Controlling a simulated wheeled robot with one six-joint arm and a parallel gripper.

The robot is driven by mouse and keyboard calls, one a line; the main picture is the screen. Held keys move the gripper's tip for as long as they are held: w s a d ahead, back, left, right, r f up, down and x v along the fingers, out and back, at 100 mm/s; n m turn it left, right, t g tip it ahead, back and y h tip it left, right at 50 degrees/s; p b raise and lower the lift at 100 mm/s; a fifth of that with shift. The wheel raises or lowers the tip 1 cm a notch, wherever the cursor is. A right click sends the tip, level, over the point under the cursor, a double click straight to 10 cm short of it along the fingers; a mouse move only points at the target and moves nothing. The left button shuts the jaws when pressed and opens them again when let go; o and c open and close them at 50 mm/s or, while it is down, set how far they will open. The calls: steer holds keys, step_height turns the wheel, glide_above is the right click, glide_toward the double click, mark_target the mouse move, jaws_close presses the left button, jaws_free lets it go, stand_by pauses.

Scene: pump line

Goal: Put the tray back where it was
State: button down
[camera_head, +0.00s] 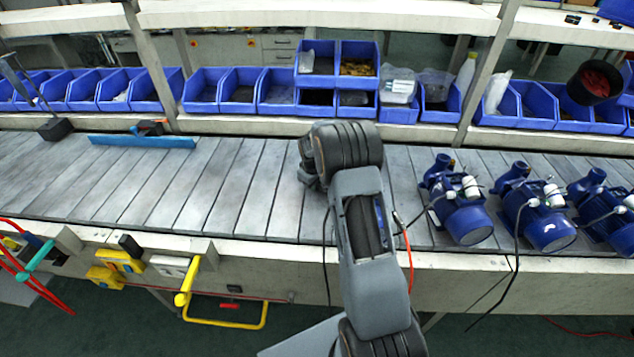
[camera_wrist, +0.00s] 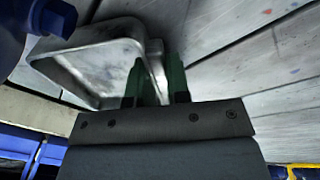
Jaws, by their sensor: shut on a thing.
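The tray (camera_wrist: 92,68) is a shallow grey metal tray with rounded corners and a raised rim, in the upper left of the wrist view. My gripper (camera_wrist: 162,78) has green fingers, shut on the tray's near right wall. The tray looks tilted in the wrist view, and I cannot tell whether it touches the conveyor. In the head view my arm reaches over the grey slatted conveyor (camera_head: 225,185) and hides the gripper and the tray.
Several blue pumps (camera_head: 463,205) stand on the conveyor at the right; a blue part (camera_wrist: 52,18) shows beside the tray in the wrist view. Blue bins (camera_head: 240,90) line the back. A blue bar (camera_head: 142,142) lies at the left. The conveyor left of my arm is mostly clear.

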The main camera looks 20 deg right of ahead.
steer(key=shift+w+a+r, duration=0.25)
steer(key=shift+a+r, duration=0.1)
steer(key=r, duration=0.4)
steer(key=r+b, duration=0.1)
steer(key=r, duration=0.1)
steer(key=shift+w+a+r, duration=0.1)
steer(key=shift+a+r, duration=0.05)
steer(key=shift+a, duration=0.1)
steer(key=w+a, duration=0.3)
steer(key=a, duration=0.2)
steer(key=w+a+b, duration=0.1)
steer(key=w+a, duration=0.2)
steer(key=a, duration=0.2)
steer(key=w+a, duration=0.3)
steer(key=a, duration=0.3)
steer(key=shift+w+a, duration=0.1)
